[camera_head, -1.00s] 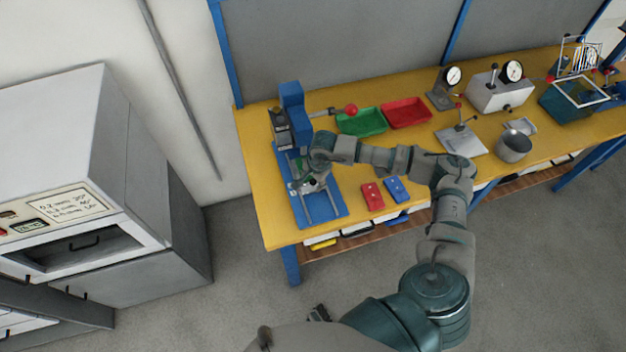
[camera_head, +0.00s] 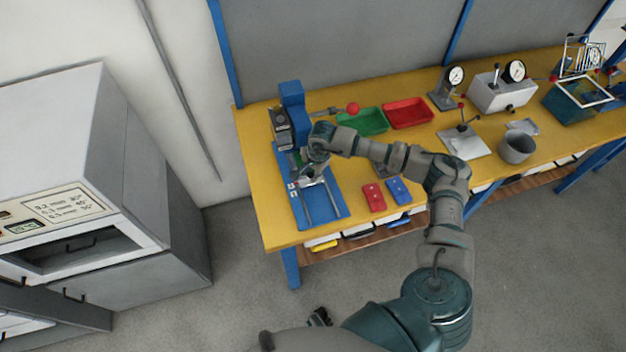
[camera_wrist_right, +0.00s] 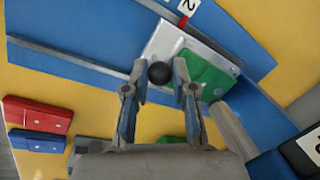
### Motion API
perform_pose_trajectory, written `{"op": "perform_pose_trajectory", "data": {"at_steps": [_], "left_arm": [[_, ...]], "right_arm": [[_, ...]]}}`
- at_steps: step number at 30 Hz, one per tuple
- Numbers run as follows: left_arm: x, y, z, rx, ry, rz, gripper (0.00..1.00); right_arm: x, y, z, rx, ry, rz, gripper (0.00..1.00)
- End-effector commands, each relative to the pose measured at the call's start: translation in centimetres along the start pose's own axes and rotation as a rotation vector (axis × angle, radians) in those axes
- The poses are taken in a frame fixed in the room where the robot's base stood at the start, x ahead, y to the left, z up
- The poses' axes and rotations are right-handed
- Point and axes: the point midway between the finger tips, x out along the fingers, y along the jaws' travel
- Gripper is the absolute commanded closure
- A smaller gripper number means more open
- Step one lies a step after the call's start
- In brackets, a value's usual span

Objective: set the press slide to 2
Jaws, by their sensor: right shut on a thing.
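The blue press (camera_head: 293,98) stands at the left end of the bench, with a blue base plate and two rails (camera_head: 334,198) reaching toward me. In the right wrist view the press slide is a silver plate (camera_wrist_right: 161,43) with a green piece (camera_wrist_right: 205,76) and a black knob (camera_wrist_right: 159,72). My right gripper (camera_head: 312,176) is over the rails; in the right wrist view its fingers (camera_wrist_right: 160,76) are shut around the knob. A white label with a 2 (camera_wrist_right: 188,6) and a red mark lies beside the plate's edge. A dark gripper-like part (camera_head: 319,316), perhaps my left gripper, shows low in the head view.
A red-balled lever (camera_head: 352,109) sticks out right of the press. A green tray (camera_head: 362,122) and a red tray (camera_head: 408,113) lie behind my arm. A red block (camera_head: 374,197) and a blue block (camera_head: 398,191) lie right of the base plate.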

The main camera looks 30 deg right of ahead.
Motion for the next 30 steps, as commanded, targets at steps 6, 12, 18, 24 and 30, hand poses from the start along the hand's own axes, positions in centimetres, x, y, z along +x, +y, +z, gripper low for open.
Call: {"op": "perform_pose_trajectory", "data": {"at_steps": [6,12,18,24,30], "left_arm": [[-0.3,-0.1,-0.5,0.000,0.001,-0.001,0.60],[-0.3,-0.1,-0.6,0.000,0.002,-0.002,0.60],[-0.3,-0.1,-0.6,0.001,0.003,-0.002,0.60],[-0.3,-0.1,-0.5,0.000,0.004,-0.001,0.60],[-0.3,-0.1,-0.5,0.000,0.004,-0.001,0.60]], "right_arm": [[0.1,-0.5,-0.2,-0.001,-0.002,-0.003,1.00],[0.1,-0.6,-0.3,0.000,-0.001,-0.006,0.65],[0.1,-0.5,-0.2,-0.001,-0.002,-0.004,0.49],[-0.2,-0.4,-0.1,-0.001,-0.002,-0.004,0.49],[-3.1,-0.5,-0.2,-0.001,-0.001,-0.005,0.49]]}}
